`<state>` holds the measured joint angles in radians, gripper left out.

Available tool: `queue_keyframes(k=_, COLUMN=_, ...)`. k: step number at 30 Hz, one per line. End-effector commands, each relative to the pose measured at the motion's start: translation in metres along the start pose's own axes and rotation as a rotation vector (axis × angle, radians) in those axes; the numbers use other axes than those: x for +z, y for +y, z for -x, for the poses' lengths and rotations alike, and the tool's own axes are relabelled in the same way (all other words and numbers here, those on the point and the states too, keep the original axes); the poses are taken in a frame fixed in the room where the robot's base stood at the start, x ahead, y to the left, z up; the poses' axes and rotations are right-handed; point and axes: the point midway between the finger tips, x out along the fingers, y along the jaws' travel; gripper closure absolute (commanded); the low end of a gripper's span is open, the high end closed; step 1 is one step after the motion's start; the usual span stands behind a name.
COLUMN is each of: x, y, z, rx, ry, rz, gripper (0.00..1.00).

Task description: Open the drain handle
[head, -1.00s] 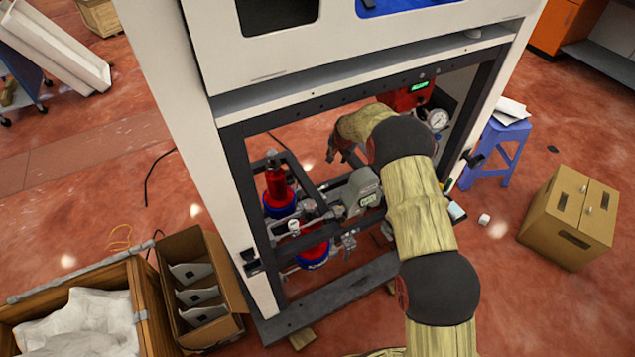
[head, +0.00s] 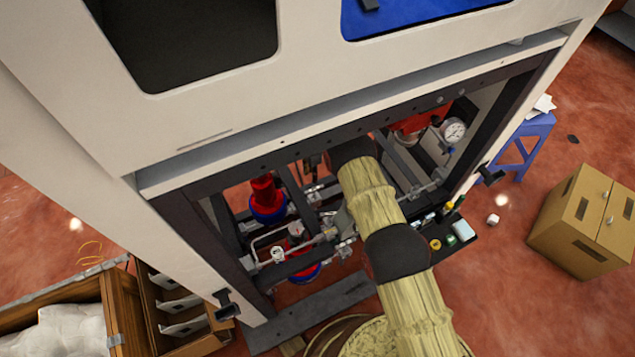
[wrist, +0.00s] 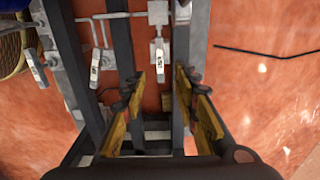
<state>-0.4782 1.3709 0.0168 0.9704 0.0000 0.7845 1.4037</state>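In the wrist view my gripper (wrist: 160,82) is open, with its yellow-padded fingers apart and nothing held between them. Several small valve handles with pale labels show beyond the fingertips: a left one (wrist: 35,66), a middle one (wrist: 95,66) and a right one (wrist: 160,56). The right handle lines up with the gap between my fingers, apart from both. The labels are too small to read, so I cannot tell which is the drain handle. In the head view my arm reaches into the cabinet's open bay and hides the gripper.
Dark frame bars (wrist: 124,40) run close around the fingers. The white cabinet (head: 190,120) overhangs the bay. A red-and-blue filter (head: 266,198) and a pressure gauge (head: 453,130) sit inside.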

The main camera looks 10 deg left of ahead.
Motion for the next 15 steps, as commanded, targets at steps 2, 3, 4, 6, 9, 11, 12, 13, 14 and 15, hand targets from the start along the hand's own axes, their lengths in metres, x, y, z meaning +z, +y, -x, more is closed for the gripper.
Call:
queue_keyframes(k=2, x=0.0, y=0.001, z=-0.013, rx=0.002, ry=0.0, rz=0.0, gripper=0.7)
queue_keyframes(k=3, x=0.0, y=0.001, z=-0.02, rx=0.002, ry=0.0, rz=0.0, gripper=0.7)
queue_keyframes(k=4, x=0.0, y=0.001, z=-0.026, rx=0.002, ry=0.0, rz=0.0, gripper=0.7)
queue_keyframes(k=6, x=0.0, y=0.001, z=-0.04, rx=0.002, ry=0.0, rz=0.0, gripper=0.7)
queue_keyframes(k=9, x=-0.001, y=0.001, z=-0.06, rx=0.002, ry=0.0, rz=0.001, gripper=0.7)
queue_keyframes(k=11, x=-0.001, y=0.001, z=-0.071, rx=0.001, ry=0.0, rz=0.001, gripper=0.7)
queue_keyframes(k=12, x=-0.001, y=0.001, z=-0.078, rx=0.0, ry=0.0, rz=0.001, gripper=0.7)
queue_keyframes(k=13, x=-0.001, y=0.001, z=-0.083, rx=0.001, ry=0.0, rz=0.001, gripper=0.7)
queue_keyframes(k=14, x=-0.001, y=0.001, z=-0.088, rx=0.001, ry=0.0, rz=0.001, gripper=0.7)
queue_keyframes(k=15, x=-0.001, y=0.001, z=-0.093, rx=0.0, ry=0.0, rz=0.001, gripper=0.7)
